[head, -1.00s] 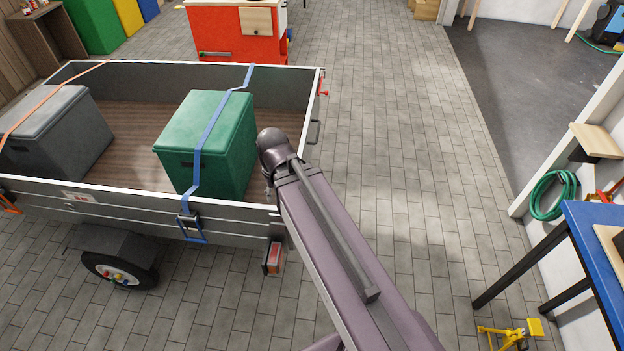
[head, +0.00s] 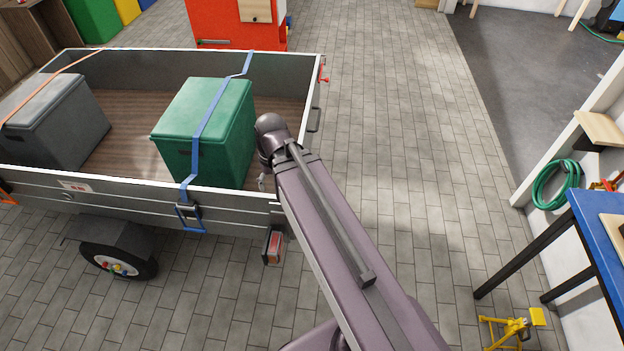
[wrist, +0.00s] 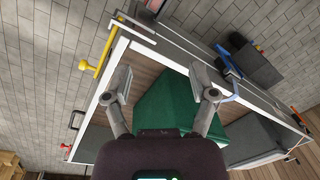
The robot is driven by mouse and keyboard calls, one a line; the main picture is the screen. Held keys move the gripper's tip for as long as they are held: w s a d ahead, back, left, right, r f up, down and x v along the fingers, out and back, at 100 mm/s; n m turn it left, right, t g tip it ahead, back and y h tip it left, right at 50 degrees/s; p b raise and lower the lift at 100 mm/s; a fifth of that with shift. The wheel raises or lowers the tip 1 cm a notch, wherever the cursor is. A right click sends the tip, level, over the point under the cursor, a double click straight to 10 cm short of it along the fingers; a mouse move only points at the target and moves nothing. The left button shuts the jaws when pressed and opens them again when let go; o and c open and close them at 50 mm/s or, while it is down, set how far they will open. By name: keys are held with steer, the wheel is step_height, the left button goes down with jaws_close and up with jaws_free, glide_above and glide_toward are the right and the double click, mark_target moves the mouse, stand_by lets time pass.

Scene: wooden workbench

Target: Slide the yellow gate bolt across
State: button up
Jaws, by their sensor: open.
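The yellow gate bolt (wrist: 100,57) shows in the wrist view at the upper left. It is a thin rod with a round knob at its lower left end, lying along the outside of the trailer's end gate (wrist: 112,72). In the head view my arm covers that part of the gate and I cannot see the bolt. My gripper (wrist: 163,88) is open and empty, its two fingers spread wide above the trailer bed and the green box. The bolt lies to the left of the left finger, apart from it.
The trailer (head: 290,62) holds a green box (head: 205,125) under a blue strap and a grey box (head: 50,120). A black handle (wrist: 76,119) and a red latch (wrist: 66,147) sit on the gate. Paved floor (head: 400,150) is free to the right; a blue-topped bench (head: 600,235) stands beyond.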

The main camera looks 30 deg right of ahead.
steer(key=w+d+f+n+t+y+b, duration=0.1)
steer(key=w+d+f+n+y+b, duration=0.25)
steer(key=f+b, duration=0.55)
steer(key=w+d+f+n+t+y+b, duration=0.1)
steer(key=w+d+f+t+y+b, duration=0.15)
steer(key=d+f+y+b, duration=0.6)
steer(key=d+f+n+t+y+b, duration=0.1)
steer(key=d+f+n+t+b, duration=0.1)
steer(key=d+b, duration=0.7)
steer(key=d+f+n+t+y+b, duration=0.1)
steer(key=d+n+t+b, duration=0.3)
steer(key=d+b, duration=0.5)
steer(key=b, duration=0.3)
steer(key=shift+s+f+t, duration=0.35)
steer(key=shift+f, duration=0.05)
steer(key=shift+w+a, duration=0.1)
steer(key=shift+x, duration=6.8)
